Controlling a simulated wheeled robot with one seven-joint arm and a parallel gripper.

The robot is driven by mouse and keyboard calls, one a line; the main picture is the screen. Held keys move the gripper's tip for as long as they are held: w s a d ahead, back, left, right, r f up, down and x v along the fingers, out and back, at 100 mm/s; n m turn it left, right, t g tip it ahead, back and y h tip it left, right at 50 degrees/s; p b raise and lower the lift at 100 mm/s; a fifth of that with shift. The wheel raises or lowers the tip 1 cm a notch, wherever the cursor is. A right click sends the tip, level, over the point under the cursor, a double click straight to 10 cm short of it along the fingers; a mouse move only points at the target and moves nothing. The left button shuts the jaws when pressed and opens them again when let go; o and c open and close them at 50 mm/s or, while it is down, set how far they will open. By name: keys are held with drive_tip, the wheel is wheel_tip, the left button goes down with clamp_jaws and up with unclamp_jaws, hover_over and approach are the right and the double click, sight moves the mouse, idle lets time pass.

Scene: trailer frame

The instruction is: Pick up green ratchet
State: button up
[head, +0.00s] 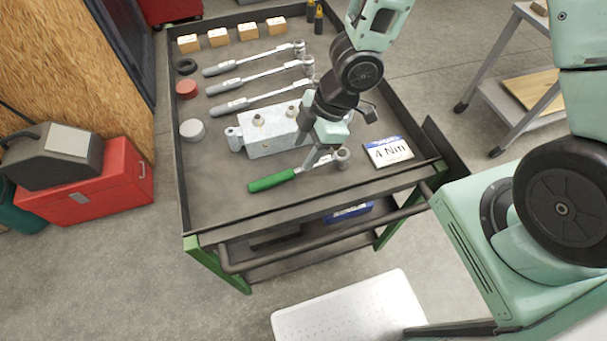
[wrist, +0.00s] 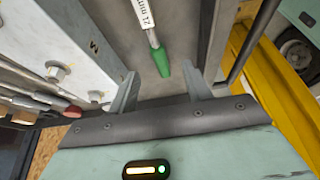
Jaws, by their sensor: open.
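The green ratchet (head: 272,182) lies on the cart's tray near its front edge, with a green handle at the left and a metal head at the right. My gripper (head: 312,165) is over the metal shaft, and its fingers hide part of it. In the wrist view the green ratchet's handle end (wrist: 162,62) shows just beyond the fingertips, with its shaft running up out of the picture. My gripper (wrist: 160,88) is open there, with nothing seen between its fingers. Whether the fingers touch the shaft cannot be told.
A metal block with bolts (head: 268,130) stands right behind the ratchet. A "4 Nm" card (head: 388,151) lies to its right. Several grey-handled ratchets (head: 250,83) lie farther back. The tray has a raised rim (head: 181,190). The tray's front left is clear.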

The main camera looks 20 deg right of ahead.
sight(289, 172)
drive_tip(key=b+x, duration=0.1)
drive_tip(key=x, duration=0.3)
drive_tip(key=shift+d, duration=0.1)
drive_tip(key=shift+b+x, duration=0.4)
drive_tip(key=shift+x, duration=2.35)
drive_tip(key=shift+w, duration=0.2)
drive_tip(key=shift+r, duration=0.1)
clamp_jaws()
